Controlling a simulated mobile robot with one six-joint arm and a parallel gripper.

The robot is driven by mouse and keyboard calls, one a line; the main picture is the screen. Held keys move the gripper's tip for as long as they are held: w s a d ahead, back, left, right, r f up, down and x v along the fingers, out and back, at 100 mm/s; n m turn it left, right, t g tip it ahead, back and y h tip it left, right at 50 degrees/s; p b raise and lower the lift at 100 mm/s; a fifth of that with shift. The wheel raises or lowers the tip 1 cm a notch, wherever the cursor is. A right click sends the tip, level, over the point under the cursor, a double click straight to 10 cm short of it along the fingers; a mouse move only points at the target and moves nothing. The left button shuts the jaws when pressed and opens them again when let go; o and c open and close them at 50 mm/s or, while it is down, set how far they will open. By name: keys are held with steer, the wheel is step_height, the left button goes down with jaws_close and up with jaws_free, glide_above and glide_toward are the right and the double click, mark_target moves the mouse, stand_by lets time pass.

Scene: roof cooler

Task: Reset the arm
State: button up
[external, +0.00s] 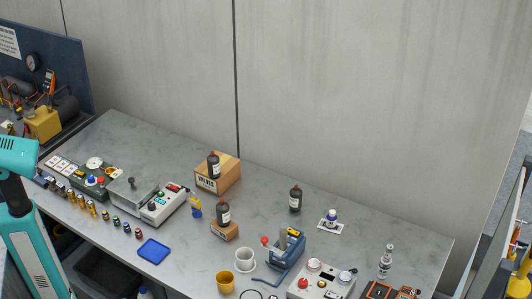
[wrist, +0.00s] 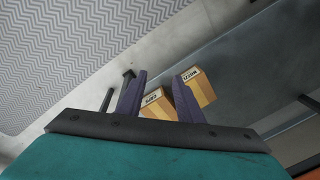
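My arm shows at the left edge of the external view, left of the bench; its gripper end is outside that view. In the wrist view my gripper (wrist: 160,95) has its two dark fingers spread apart, with a gap between them and nothing held. Beyond the fingers, out of contact as far as I can tell, two cardboard boxes show: one (wrist: 158,103) between the fingers and one (wrist: 197,88) by the right finger.
The grey bench (external: 135,130) is crowded. A VALVES box (external: 222,176) and a smaller box (external: 224,231) carry dark bottles. The wall is behind.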

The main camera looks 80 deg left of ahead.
steer(key=s+a+f+g+p, duration=0.1)
steer(key=s+a+f+g, duration=0.1)
steer(key=s+a, duration=0.3)
steer(key=s+a+f+g+h+p, duration=0.1)
steer(key=s+a, duration=0.4)
steer(key=s, duration=0.9)
steer(key=s+a+f+g+p, duration=0.3)
steer(key=s+a+f, duration=0.1)
steer(key=s, duration=0.5)
steer(key=shift+s+a+m, duration=0.2)
steer(key=shift+a+m, duration=0.1)
steer(key=shift+a, duration=0.35)
